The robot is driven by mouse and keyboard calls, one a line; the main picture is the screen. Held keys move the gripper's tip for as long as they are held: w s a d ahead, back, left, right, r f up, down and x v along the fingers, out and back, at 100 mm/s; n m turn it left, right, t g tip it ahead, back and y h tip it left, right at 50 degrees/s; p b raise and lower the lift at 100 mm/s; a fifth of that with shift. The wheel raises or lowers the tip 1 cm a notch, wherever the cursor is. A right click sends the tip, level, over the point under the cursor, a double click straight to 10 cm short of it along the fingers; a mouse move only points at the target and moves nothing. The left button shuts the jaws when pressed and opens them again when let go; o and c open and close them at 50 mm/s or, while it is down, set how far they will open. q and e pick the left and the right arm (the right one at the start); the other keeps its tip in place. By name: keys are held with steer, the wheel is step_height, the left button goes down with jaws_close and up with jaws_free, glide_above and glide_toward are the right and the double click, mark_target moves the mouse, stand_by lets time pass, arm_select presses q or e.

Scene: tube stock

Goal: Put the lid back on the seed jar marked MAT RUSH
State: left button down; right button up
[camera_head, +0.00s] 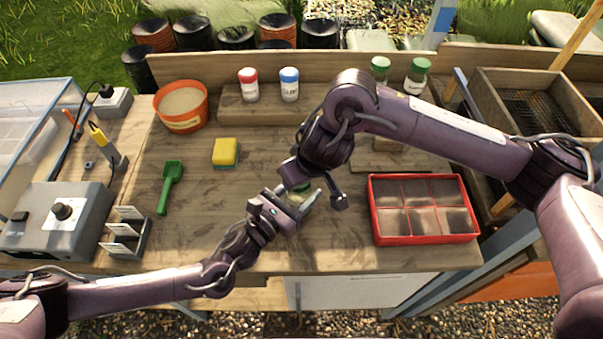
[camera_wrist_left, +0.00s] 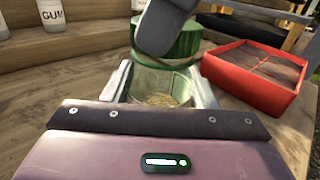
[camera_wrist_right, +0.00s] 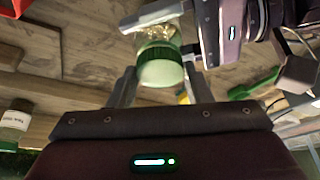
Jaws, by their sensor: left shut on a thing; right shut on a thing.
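A clear glass jar (camera_wrist_left: 158,86) with pale seeds inside stands upright between the fingers of my left gripper (camera_head: 297,203), which is shut on it. My right gripper (camera_wrist_right: 160,80) is shut on a green lid (camera_wrist_right: 161,70), which also shows in the left wrist view (camera_wrist_left: 182,42). The lid is at the jar's mouth, right above the glass. I cannot tell whether it is fully seated. In the head view, my grippers hide most of the jar and lid. No label on this jar can be read.
A white jar with a red lid (camera_head: 248,85) and one with a blue lid (camera_head: 289,84) stand on the back shelf. Two green-lidded jars (camera_head: 380,70) (camera_head: 415,76) stand further right. A red tray (camera_head: 377,233) lies right of my grippers; a sponge (camera_head: 225,152) and green scoop (camera_head: 170,187) lie left.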

steer(key=m, duration=0.1)
steer(key=m+h, duration=0.1)
steer(key=shift+s+a+r+m+t, duration=0.1)
steer(key=shift+a+m+t, duration=0.2)
steer(key=shift+m, duration=0.1)
steer(key=shift+m+h, duration=0.4)
steer(key=shift+m, duration=0.6)
steer(key=o, duration=0.9)
steer(key=shift+o, duration=0.2)
steer(key=shift+d, duration=0.1)
steer(key=shift+r, duration=2.2)
steer(key=shift+c, duration=0.4)
